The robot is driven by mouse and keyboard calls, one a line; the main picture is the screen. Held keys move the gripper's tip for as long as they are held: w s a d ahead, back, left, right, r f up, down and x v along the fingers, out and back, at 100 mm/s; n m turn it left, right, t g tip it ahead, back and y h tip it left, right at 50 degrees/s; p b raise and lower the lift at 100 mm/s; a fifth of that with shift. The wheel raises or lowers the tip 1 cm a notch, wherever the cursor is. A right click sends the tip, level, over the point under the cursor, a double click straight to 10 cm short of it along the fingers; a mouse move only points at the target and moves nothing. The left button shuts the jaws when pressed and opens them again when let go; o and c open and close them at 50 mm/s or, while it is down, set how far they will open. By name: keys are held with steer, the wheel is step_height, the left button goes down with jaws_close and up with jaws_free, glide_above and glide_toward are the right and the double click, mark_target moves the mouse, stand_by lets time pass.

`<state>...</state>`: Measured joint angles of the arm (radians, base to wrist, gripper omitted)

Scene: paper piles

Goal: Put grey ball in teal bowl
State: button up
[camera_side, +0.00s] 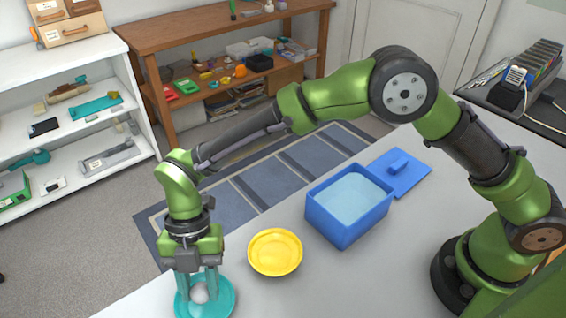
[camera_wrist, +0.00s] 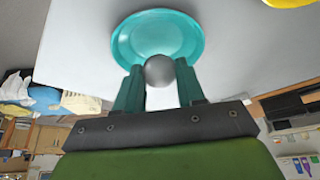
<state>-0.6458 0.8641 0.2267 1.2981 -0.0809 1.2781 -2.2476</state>
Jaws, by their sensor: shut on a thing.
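My gripper (camera_side: 199,284) points down at the teal bowl (camera_side: 228,303) at the front left of the table. Its teal fingers are shut on the grey ball (camera_side: 200,294). In the wrist view, the ball (camera_wrist: 159,70) sits between the fingertips (camera_wrist: 158,75) and overlaps the near part of the teal bowl (camera_wrist: 130,37). The ball appears over or within the bowl; I cannot tell if it touches the bowl's floor. The bowl's inside looks otherwise empty.
A yellow bowl (camera_side: 275,252) stands right of the teal bowl. A blue open box (camera_side: 345,225) stands farther right, with its blue lid (camera_side: 408,178) lying beside it. The table front between the teal bowl and my base is clear.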

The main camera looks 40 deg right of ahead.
mark_target(199, 285)
steer(key=shift+f, duration=0.75)
steer(key=o, duration=1.1)
steer(key=shift+r, duration=3.55)
